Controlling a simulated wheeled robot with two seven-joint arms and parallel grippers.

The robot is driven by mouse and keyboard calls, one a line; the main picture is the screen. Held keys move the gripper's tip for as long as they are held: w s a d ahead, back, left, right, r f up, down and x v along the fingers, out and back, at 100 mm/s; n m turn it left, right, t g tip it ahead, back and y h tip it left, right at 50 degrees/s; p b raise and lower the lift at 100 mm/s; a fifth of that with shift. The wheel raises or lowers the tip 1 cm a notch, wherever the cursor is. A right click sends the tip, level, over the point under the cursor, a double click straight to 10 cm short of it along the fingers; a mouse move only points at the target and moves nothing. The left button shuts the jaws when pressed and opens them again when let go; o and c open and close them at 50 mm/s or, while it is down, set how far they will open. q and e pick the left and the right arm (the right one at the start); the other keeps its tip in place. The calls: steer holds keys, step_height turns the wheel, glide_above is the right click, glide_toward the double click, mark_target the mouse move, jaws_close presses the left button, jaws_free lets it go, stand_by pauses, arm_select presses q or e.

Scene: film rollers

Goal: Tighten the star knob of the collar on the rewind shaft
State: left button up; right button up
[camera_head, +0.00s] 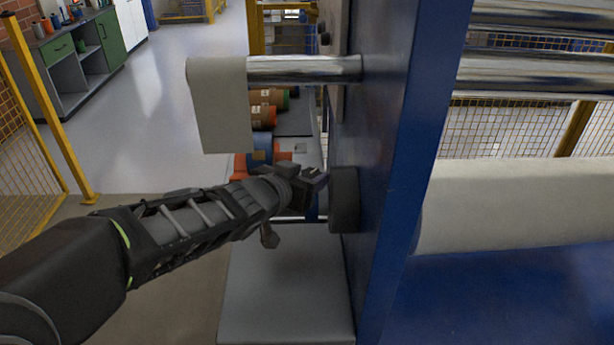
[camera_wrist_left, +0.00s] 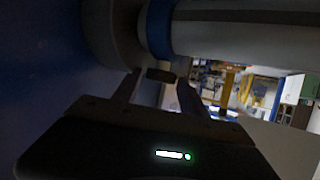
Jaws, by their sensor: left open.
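My left gripper (camera_head: 308,182) reaches in from the left, beside the dark round disc (camera_head: 344,200) on the blue machine frame. In the left wrist view the gripper (camera_wrist_left: 160,80) is open. A small dark piece (camera_wrist_left: 160,74), apparently the star knob, shows between its fingertips; I cannot tell whether they touch it. Just beyond are a blue collar (camera_wrist_left: 158,30) and a thick pale grey shaft (camera_wrist_left: 240,32). In the head view, the gripper hides most of the collar and shaft; a bit of blue (camera_head: 312,206) shows below it. My right gripper is not in view.
The blue frame upright (camera_head: 395,180) stands close to the right of the gripper. Above, a shiny roller (camera_head: 305,69) carries a hanging pale sheet (camera_head: 220,105). Several coloured rolls (camera_head: 262,117) lie behind. A grey slab (camera_head: 287,290) lies below. Floor at left is clear.

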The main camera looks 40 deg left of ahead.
arm_select(q)
steer(key=shift+c, duration=0.5)
jaws_close()
steer(key=shift+r+p, duration=0.2)
steer(key=shift+p, duration=0.4)
steer(key=m+h+p, duration=0.1)
steer(key=p, duration=0.2)
steer(key=m+h+p, duration=0.1)
steer(key=p, duration=0.1)
steer(key=m+h+p, duration=0.1)
steer(key=p, duration=0.2)
steer(key=shift+a+r+p, duration=0.15)
steer(key=shift+a+p, duration=0.1)
steer(key=shift+p, duration=0.1)
steer(key=shift+a+m+h+p, duration=0.1)
steer(key=shift+m+h+p, duration=0.25)
steer(key=shift+h, duration=0.25)
steer(key=shift+a+f+m+h, duration=0.1)
steer(key=shift+f+m+h, duration=0.15)
steer(key=shift+m+h, duration=0.2)
steer(key=shift+w+a+f+m+g+h, duration=0.15)
steer(key=shift+m+g+h, duration=0.25)
steer(key=shift+m+h, duration=0.45)
steer(key=shift+a+m+g+h, duration=0.1)
steer(key=shift+m+g+h, duration=0.6)
steer(key=shift+m+h, duration=0.6)
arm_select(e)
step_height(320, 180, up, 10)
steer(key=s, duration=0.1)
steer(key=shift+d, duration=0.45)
